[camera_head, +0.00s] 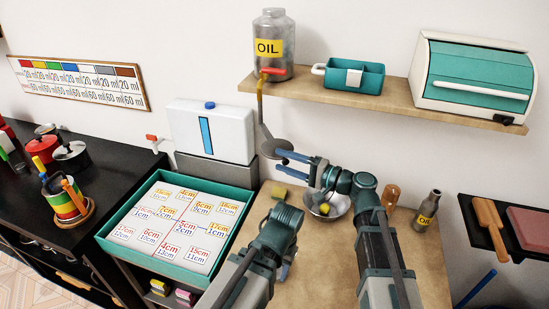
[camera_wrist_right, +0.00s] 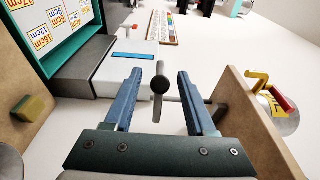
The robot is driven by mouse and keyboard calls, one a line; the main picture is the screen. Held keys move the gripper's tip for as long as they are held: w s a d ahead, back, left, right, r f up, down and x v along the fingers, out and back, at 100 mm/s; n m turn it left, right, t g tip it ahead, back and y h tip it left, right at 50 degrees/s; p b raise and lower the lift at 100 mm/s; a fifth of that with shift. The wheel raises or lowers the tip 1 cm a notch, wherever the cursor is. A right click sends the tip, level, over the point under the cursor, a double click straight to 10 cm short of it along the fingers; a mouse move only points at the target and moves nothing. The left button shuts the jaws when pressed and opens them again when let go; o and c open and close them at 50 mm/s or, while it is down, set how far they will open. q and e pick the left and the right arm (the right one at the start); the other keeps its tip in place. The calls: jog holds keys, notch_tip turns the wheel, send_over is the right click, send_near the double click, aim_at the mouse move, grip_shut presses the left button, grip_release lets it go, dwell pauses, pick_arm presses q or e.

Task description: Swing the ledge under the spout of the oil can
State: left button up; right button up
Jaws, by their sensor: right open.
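The oil can (camera_head: 273,45) stands on the wall shelf, with a red and yellow spout (camera_head: 260,88) reaching down past the shelf's left end. The can also shows in the right wrist view (camera_wrist_right: 279,115). A grey round ledge (camera_head: 278,149) hangs below the spout, on a thin grey stem. In the right wrist view a thin grey piece with a dark knob (camera_wrist_right: 160,85), seemingly the ledge edge-on, lies between my spread fingers, touching neither visibly. My right gripper (camera_head: 282,162) is open beside the ledge. My left gripper (camera_head: 284,268) is low, mostly hidden by its arm.
The wooden shelf (camera_head: 385,98) also carries a teal caddy (camera_head: 349,77) and a bread box (camera_head: 473,77). Below are a metal bowl (camera_head: 337,208), a small oil bottle (camera_head: 426,212) and a teal tray of labels (camera_head: 112,247). A white tank (camera_head: 212,130) stands left of the ledge.

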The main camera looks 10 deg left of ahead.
jog(key=v, duration=0.9)
jog(key=shift+d, duration=0.4)
jog(key=shift+s, duration=0.1)
